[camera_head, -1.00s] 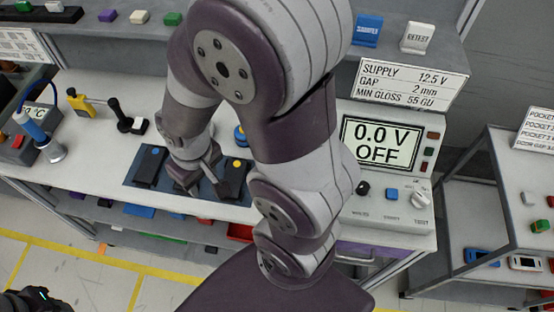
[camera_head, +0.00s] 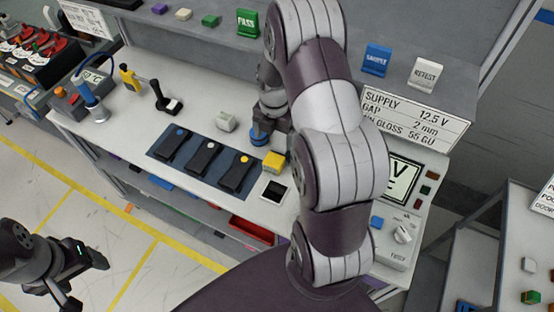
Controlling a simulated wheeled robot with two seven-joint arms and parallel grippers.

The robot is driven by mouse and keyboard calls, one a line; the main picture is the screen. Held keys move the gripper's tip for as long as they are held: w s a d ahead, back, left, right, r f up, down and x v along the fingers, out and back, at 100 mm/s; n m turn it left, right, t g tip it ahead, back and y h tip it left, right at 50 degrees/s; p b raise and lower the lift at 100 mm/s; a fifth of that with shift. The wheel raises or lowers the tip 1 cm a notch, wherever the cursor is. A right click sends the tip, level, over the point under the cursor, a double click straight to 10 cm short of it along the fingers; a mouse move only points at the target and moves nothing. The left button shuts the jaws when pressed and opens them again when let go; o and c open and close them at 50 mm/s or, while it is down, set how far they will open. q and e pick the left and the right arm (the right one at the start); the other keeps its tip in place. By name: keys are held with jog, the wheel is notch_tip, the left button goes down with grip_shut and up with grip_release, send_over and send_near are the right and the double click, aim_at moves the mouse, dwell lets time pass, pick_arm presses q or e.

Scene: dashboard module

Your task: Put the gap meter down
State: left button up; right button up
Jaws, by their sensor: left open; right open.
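Three flat black handheld devices lie side by side on a dark blue mat (camera_head: 160,155). I cannot tell from the picture which is the gap meter. My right gripper (camera_head: 272,122) is over the bench behind the mat, beside a blue-topped round object (camera_head: 259,137). It is open, clear of the mat, and partly hidden by my arm. My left gripper (camera_head: 86,280) is open and empty over the floor at lower left.
A yellow block (camera_head: 273,161), a black-and-white square (camera_head: 273,191) and a pale block (camera_head: 226,121) stand near the mat. A black-handled tool (camera_head: 166,98) and a yellow tool (camera_head: 130,78) stand left.

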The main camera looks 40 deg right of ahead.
jog(key=p, duration=0.2)
send_over(272, 161)
jog(key=f, duration=0.6)
jog(key=shift+w+f, duration=0.25)
jog(key=shift+f, duration=0.1)
jog(key=shift+s+f+p, duration=0.25)
jog(key=shift+f+p, duration=0.1)
jog(key=shift+f, duration=0.2)
jog(key=shift+s+f+p, duration=0.2)
jog(key=shift+f+p, duration=0.15)
jog(key=shift+f, duration=0.2)
notch_tip(272, 161, down, 3)
jog(key=shift+r, duration=0.15)
jog(key=shift+w+f, duration=0.2)
jog(key=shift+f, duration=0.1)
jog(key=shift+s+r, duration=0.1)
jog(key=shift+s, duration=0.05)
jog(key=c, duration=1.3)
pick_arm(q)
jog(key=r, duration=0.3)
jog(key=shift+w+a+r, duration=0.3)
jog(key=shift+w+a, duration=0.05)
jog(key=shift+w, duration=0.05)
pick_arm(e)
jog(key=shift+c, duration=0.2)
